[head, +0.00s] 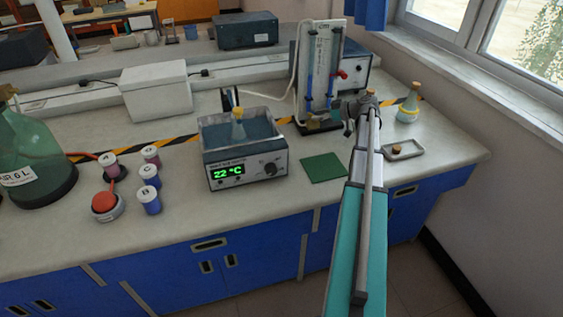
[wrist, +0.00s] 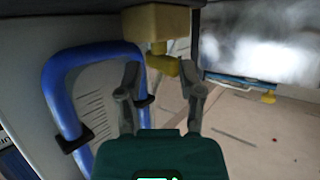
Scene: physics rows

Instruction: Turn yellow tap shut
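The yellow tap (wrist: 164,66) shows in the wrist view as a small yellow handle below a tan-yellow block (wrist: 150,22). My gripper (wrist: 161,78) is open, with one finger on each side of the handle. I cannot tell whether either finger touches it. In the head view my gripper (head: 362,106) is at the right side of an upright panel apparatus (head: 322,65) with blue tubes and a red tap (head: 342,74). I cannot make out the yellow tap in the head view.
A thick bent blue tube (wrist: 60,90) runs close left of my gripper. A flask (head: 408,110) and a small tray (head: 403,150) stand right of my arm. A green mat (head: 323,167) and a water bath (head: 243,145) are to the left.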

